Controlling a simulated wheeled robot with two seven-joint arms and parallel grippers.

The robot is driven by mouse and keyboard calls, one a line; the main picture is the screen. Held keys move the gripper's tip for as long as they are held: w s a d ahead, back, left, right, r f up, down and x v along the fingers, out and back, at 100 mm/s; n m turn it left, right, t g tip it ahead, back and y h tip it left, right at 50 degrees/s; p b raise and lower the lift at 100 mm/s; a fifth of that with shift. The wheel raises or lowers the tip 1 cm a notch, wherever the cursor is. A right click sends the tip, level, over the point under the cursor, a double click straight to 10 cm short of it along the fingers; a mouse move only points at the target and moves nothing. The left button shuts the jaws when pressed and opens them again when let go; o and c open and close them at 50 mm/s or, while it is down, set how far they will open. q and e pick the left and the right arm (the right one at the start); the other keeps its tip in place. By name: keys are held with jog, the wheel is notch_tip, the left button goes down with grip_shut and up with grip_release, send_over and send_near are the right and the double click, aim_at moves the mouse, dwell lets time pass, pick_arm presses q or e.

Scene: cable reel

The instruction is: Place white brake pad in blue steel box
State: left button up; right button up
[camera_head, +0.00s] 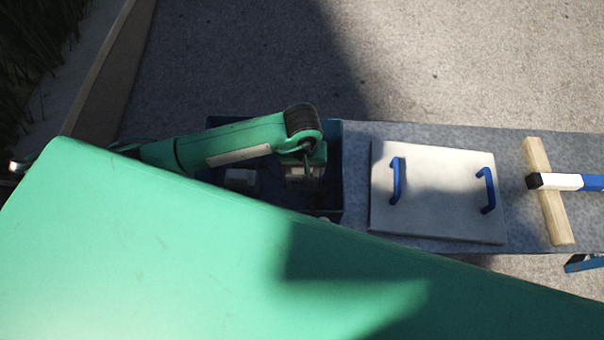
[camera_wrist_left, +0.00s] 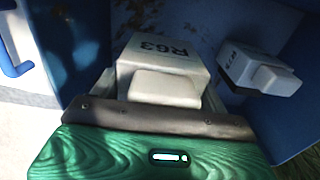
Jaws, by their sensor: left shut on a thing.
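The blue steel box (camera_head: 336,170) stands open on the bench, dark and partly rusty inside. Its inner wall also shows in the left wrist view (camera_wrist_left: 291,50). My left gripper (camera_head: 304,163) reaches down inside the box. In the left wrist view my left gripper (camera_wrist_left: 160,98) is shut on a white brake pad (camera_wrist_left: 150,52) marked R63. A second white brake pad (camera_wrist_left: 262,70) lies in the box to its right; it also shows in the head view (camera_head: 241,180). Whether the held pad touches the box floor is hard to tell. My right gripper is not in view.
A white lid-like board (camera_head: 437,218) with two blue handles lies on the grey bench right of the box. Farther right are a wooden bar (camera_head: 548,205) and a blue, white and black handle (camera_head: 562,182). My green body hides the front of the bench.

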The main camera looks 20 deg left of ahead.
pick_arm(q)
notch_tip(320, 180, down, 2)
jog(key=shift+f, duration=0.1)
jog(key=shift+f+p, duration=0.35)
jog(key=shift+f, duration=0.15)
notch_tip(320, 180, down, 2)
jog(key=shift+f+p, duration=0.1)
jog(key=shift+p, duration=0.2)
jog(key=shift+f, duration=0.5)
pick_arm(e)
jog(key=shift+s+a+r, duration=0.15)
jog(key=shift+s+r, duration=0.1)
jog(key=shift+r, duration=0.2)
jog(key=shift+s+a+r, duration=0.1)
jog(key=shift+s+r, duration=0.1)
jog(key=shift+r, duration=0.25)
pick_arm(q)
jog(key=shift+f, duration=0.2)
jog(key=o, duration=1.6)
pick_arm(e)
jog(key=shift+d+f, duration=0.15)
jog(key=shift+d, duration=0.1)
